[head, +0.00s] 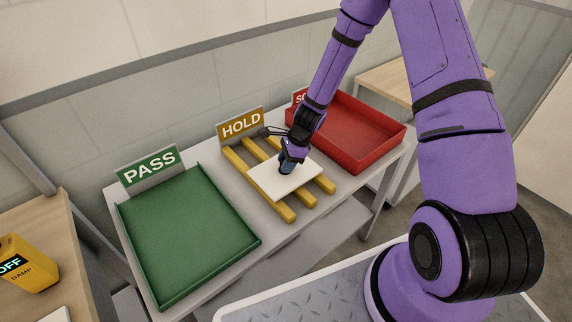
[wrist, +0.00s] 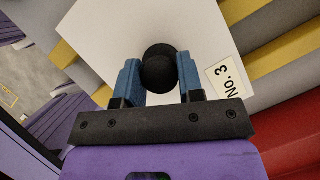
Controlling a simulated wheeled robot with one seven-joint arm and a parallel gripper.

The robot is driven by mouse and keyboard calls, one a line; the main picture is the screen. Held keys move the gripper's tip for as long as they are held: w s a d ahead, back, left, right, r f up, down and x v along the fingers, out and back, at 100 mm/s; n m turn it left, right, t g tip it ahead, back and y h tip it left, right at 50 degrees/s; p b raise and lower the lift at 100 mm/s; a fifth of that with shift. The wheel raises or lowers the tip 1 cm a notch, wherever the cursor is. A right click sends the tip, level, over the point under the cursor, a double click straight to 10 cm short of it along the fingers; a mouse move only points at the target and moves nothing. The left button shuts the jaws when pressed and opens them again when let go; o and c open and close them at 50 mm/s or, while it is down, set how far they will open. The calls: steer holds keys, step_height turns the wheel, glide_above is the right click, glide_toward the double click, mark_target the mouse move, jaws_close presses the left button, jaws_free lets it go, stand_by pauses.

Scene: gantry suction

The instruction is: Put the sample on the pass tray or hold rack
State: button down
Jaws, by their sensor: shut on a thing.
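The sample is a white square plate (head: 272,182) with a black round knob (wrist: 159,66) on top and a "NO. 3" label (wrist: 230,76). My gripper (head: 288,170) is over the plate, its blue fingers shut on the knob. The plate is over the yellow hold rack (head: 289,213), and I cannot tell whether it touches the bars. The HOLD sign (head: 241,124) stands behind the rack. The green pass tray (head: 186,237) is to the left, empty, with a PASS sign (head: 150,168) behind it.
A red tray (head: 357,135) with a partly hidden sign stands right of the rack and is empty. A yellow box (head: 27,265) reading "OFF" and "DAMP" sits on a wooden table (head: 62,225) at the left. All three receptacles share one grey table.

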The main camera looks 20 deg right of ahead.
steer(key=shift+f, duration=0.55)
steer(key=c, duration=0.7)
jaws_free()
steer(key=shift+f, duration=0.1)
steer(key=shift+c, duration=0.2)
steer(key=v, duration=1.2)
